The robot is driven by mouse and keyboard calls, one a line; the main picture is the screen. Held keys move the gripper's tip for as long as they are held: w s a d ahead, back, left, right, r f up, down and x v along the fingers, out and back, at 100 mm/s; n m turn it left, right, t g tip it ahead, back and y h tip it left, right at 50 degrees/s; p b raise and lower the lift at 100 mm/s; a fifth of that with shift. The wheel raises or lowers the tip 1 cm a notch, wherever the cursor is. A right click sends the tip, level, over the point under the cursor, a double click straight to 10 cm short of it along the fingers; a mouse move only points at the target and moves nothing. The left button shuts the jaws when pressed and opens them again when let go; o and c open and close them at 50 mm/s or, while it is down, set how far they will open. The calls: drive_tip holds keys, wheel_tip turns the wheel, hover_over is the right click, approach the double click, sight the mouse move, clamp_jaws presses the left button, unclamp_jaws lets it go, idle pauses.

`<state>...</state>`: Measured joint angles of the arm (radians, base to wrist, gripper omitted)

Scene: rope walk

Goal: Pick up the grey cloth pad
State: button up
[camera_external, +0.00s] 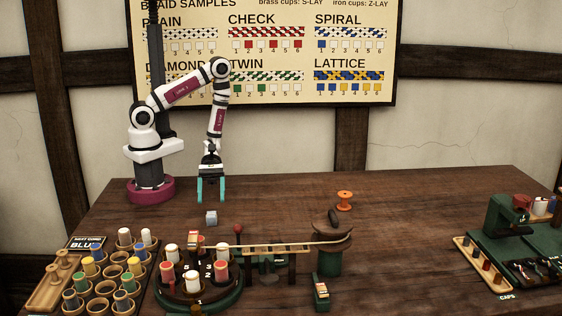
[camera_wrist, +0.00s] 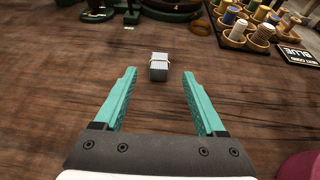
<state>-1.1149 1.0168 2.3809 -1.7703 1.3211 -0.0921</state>
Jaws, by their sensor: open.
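The grey cloth pad (camera_external: 211,217) is a small light grey block on the wooden table, in front of my gripper in the external view. In the wrist view the pad (camera_wrist: 159,67) has a pale band around it and lies just beyond the fingertips, roughly centred between them. My gripper (camera_external: 211,199) has teal fingers pointing down above the table. In the wrist view my gripper (camera_wrist: 158,72) is open and empty, its fingers wide apart. The fingers do not touch the pad.
A round green stand with bobbins (camera_external: 193,283) and a rack of coloured spools (camera_external: 98,270) stand at the front left. A wooden track (camera_external: 270,247) leads to a round post (camera_external: 329,262). An orange spool (camera_external: 344,200) stands farther right. The table around the pad is clear.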

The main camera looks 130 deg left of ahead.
sight(211, 213)
drive_tip(key=x, duration=0.7)
drive_tip(key=shift+w+f, duration=0.1)
drive_tip(key=shift+f, duration=0.05)
clamp_jaws()
